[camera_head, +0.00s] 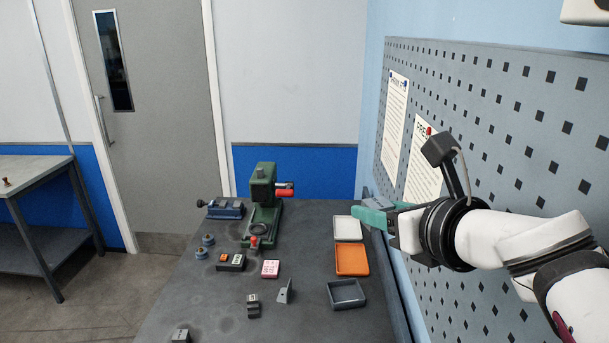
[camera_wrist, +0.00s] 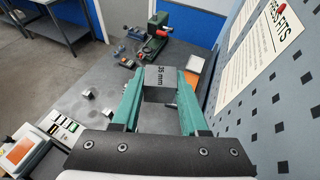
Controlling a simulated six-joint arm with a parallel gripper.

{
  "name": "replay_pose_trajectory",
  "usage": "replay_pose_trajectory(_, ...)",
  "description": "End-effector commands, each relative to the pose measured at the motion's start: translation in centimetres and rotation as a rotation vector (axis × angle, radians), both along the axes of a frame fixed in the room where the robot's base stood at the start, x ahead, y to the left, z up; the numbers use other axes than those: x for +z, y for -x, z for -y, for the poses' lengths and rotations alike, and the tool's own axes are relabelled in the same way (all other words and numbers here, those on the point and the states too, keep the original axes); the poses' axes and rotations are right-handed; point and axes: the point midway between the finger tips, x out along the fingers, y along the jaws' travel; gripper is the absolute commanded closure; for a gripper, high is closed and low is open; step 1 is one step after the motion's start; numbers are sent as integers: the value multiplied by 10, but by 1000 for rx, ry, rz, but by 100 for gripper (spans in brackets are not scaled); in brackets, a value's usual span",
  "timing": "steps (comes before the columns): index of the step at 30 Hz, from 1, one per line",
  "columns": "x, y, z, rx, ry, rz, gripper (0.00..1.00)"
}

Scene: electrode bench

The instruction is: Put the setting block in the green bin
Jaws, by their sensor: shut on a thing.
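My gripper (camera_head: 368,217) has teal fingers and is up at the right, beside the pegboard and above the bench's right edge. In the wrist view my gripper (camera_wrist: 161,84) is shut on a grey block (camera_wrist: 158,76) with a black "mm" marking on its face. This looks like the setting block; the head view does not clearly show it. I cannot make out a green bin: the trays in the head view are white (camera_head: 348,220), orange (camera_head: 352,261) and dark grey (camera_head: 346,294).
A green press (camera_head: 262,195) and a blue vise (camera_head: 225,208) stand at the back of the bench. A pink-marked block (camera_head: 270,269), an angled bracket (camera_head: 285,291) and small grey blocks lie further forward. The pegboard (camera_head: 495,110) closes off the right side.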

Motion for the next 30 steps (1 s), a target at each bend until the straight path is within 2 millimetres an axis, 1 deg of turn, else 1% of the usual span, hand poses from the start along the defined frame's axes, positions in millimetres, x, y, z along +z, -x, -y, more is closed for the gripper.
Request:
replay_pose_trajectory(5, -3, 2, -35, 167, -2, -2, 100)
replay_pose_trajectory(8, -4, 5, -61, 294, -2, -2, 100)
replay_pose_trajectory(12, -4, 16, -97, 485, -1, -1, 100)
replay_pose_trajectory(15, -2, 24, -118, 601, -1, -1, 100)
replay_pose_trajectory(18, 0, 32, -135, 699, 0, 0, 100)
replay_pose_trajectory(21, 2, 40, -150, 789, 0, 0, 100)
replay_pose_trajectory(22, 0, 42, -152, 805, -1, -2, 100)
replay_pose_trajectory(26, -25, 42, -150, 796, -1, -4, 100)
replay_pose_trajectory(30, -58, 42, -150, 795, -2, -5, 100)
